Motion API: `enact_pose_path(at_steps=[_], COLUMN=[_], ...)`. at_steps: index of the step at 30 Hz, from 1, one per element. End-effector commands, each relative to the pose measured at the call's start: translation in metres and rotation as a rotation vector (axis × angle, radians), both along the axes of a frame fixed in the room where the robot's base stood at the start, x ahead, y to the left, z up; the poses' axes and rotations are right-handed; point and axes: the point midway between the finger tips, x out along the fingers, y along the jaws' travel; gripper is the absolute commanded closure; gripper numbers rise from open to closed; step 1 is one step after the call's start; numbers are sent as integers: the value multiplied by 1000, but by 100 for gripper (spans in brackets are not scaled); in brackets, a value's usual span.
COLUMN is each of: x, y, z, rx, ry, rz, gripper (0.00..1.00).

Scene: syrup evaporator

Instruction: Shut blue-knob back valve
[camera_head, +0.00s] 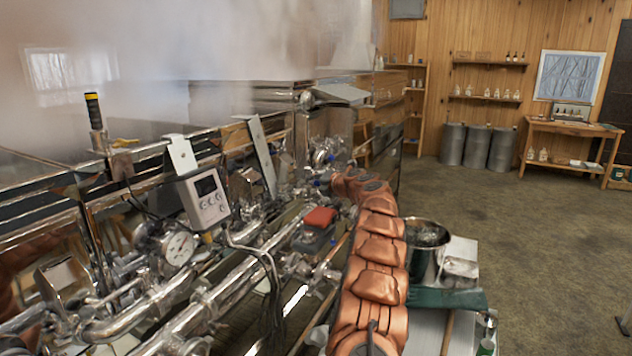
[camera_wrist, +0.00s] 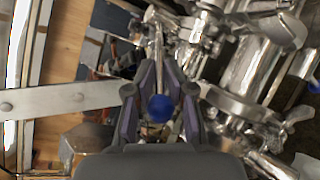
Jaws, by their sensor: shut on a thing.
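The blue knob (camera_wrist: 160,107) of a valve shows in the wrist view, between the two dark fingers of my gripper (camera_wrist: 158,72). The fingers are shut on the knob, one on each side of it. The valve body and its stem are partly hidden behind the fingers and the knob. In the head view, my copper-coloured arm reaches from the bottom to the far end of the steel piping, and its wrist end hides most of the gripper. Small blue spots show on the fittings there, too small to tell which is the held knob.
Shiny pipes and clamps crowd around the gripper; another blue handle (camera_wrist: 313,84) is at the right edge of the wrist view. A grey box with a red top (camera_head: 318,219), a pressure gauge (camera_head: 179,248) and a steel pot (camera_head: 427,245) are near my arm. Open floor lies right.

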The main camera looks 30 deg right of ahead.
Motion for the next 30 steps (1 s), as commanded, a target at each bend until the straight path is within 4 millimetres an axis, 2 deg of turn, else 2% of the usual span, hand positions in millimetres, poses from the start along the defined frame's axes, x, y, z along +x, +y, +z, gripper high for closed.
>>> enact_pose_path(at_steps=[1,10,30], x=[-2,-2,-6], y=[-7,-16,-12], z=[1,8,4], rx=[-4,-11,3], ry=[-1,-10,-7], rz=[-1,43,125], gripper=[100,100,100])
